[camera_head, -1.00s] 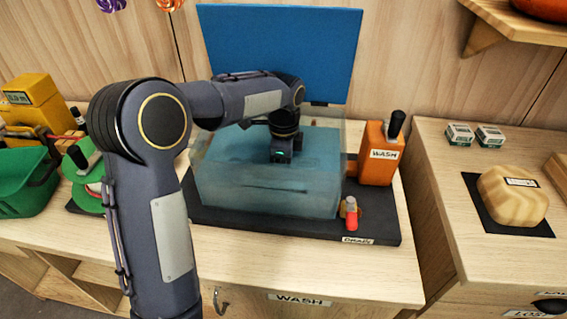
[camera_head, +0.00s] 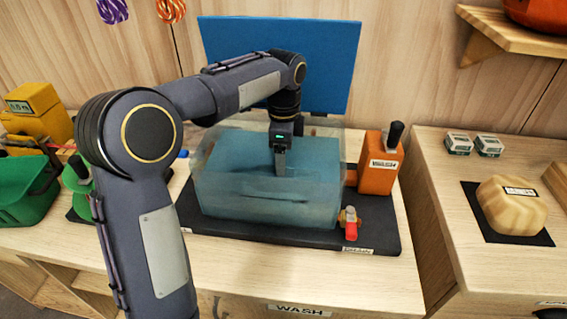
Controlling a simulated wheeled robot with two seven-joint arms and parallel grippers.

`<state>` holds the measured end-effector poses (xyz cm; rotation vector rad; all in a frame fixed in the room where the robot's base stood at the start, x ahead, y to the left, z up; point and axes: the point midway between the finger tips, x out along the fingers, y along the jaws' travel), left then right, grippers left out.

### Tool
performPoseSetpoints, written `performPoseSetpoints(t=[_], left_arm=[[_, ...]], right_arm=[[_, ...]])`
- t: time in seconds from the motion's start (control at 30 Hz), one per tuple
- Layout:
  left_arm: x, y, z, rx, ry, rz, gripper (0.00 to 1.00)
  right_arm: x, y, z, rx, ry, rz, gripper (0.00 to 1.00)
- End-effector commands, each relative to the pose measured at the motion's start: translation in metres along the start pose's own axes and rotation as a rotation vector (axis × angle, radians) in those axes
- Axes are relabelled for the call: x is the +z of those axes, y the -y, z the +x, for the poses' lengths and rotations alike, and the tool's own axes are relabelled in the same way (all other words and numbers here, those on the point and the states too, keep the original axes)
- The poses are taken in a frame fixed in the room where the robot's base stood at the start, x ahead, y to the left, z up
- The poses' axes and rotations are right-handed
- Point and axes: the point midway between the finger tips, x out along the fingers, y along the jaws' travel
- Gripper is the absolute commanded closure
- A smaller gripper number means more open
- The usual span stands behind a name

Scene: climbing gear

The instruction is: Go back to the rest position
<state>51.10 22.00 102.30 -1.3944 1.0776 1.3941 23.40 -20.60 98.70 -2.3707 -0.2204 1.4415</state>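My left gripper (camera_head: 281,163) points down over the wash tank (camera_head: 265,205), a clear box filled with blue-tinted water. Its fingers reach to about the water's surface. The fingers look close together, but at this size I cannot tell whether they are open or shut, and no held thing shows. The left arm comes in from the left and bends down over the tank. My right gripper is not in view.
A blue panel (camera_head: 280,62) stands behind the tank. An orange box with a black lever (camera_head: 379,165) and a red-handled tap (camera_head: 350,224) sit at the tank's right. A green bin (camera_head: 27,190) is at far left. A wooden shelf (camera_head: 510,35) juts out upper right.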

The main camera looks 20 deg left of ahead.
Motion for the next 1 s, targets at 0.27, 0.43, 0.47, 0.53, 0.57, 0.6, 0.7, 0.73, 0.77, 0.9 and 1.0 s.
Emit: performPoseSetpoints(t=[0.27,0.43,0.47,0.53,0.57,0.6,0.7,0.73,0.77,0.9,1.0], left_arm=[[0.0,0.0,-0.007,0.0,0.0,0.001,0.26],[0.0,0.0,-0.007,0.0,0.0,0.001,0.26],[0.0,0.0,-0.007,0.0,0.0,0.001,0.26],[0.0,0.0,-0.007,0.0,0.0,0.001,0.26],[0.0,0.0,-0.007,0.0,0.0,0.001,0.26],[0.0,0.0,-0.007,0.0,0.0,0.001,0.26],[0.0,0.0,-0.009,0.0,0.0,0.001,0.26],[0.0,0.0,-0.012,0.0,0.0,0.001,0.26],[0.0,0.0,-0.016,-0.001,0.0,0.001,0.26],[0.0,0.0,-0.042,-0.001,0.0,0.001,0.26],[0.0,0.0,-0.059,0.0,0.0,0.001,0.26]], right_arm=[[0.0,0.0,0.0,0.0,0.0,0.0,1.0],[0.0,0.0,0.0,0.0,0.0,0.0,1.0],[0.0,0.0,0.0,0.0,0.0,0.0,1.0],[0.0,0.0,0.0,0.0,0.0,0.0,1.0],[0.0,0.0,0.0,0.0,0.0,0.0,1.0],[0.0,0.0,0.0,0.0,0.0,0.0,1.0],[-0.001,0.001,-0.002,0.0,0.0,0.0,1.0],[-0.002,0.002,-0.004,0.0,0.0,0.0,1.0],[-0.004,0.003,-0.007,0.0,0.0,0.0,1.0],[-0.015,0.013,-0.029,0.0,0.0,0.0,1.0],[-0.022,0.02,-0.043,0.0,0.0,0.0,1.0]])
